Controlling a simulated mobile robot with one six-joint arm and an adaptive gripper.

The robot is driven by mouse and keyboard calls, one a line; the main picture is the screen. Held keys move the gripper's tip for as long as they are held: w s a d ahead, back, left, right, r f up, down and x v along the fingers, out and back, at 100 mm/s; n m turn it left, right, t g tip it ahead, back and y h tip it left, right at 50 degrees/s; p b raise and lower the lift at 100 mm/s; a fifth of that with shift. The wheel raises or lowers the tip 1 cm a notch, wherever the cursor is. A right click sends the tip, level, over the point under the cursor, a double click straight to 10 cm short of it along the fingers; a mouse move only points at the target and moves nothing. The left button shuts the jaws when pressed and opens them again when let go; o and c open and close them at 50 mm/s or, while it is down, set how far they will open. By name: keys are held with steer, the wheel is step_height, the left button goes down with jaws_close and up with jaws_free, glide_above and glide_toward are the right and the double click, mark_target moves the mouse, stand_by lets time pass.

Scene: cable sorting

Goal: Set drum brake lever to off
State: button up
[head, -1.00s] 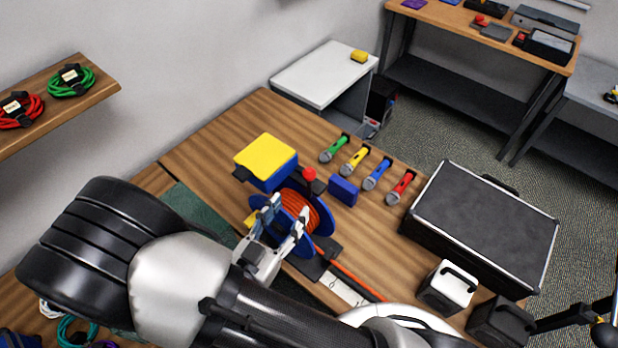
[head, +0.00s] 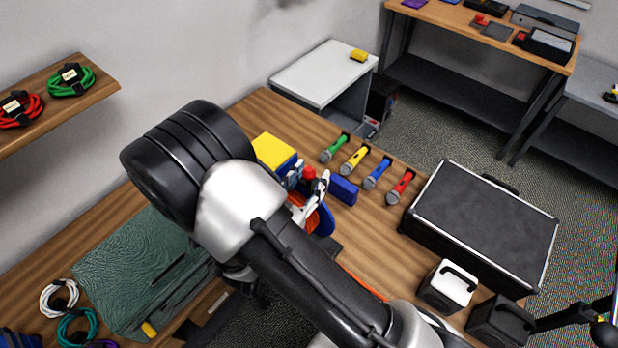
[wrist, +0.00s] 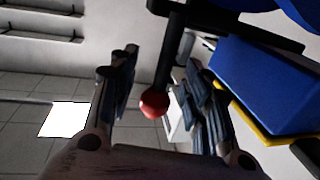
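The brake lever is a dark stem with a red ball knob (head: 309,172), seen above the cable drum (head: 325,218) with its blue flange and orange cable. In the wrist view the red knob (wrist: 154,104) hangs on its dark stem between the fingers of my gripper (wrist: 160,62). The fingers are spread, with visible gaps on both sides of the knob. In the head view my gripper (head: 308,183) is at the lever. My arm hides much of the drum, and I cannot read any lever marking.
A blue box with a yellow top (head: 274,151) stands close beside the lever. A small blue block (head: 343,190) and several coloured microphones (head: 377,172) lie to the right. A black case (head: 485,220) stands further right. A green case (head: 135,265) is at the left.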

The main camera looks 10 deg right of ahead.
jaws_close()
stand_by(0.3)
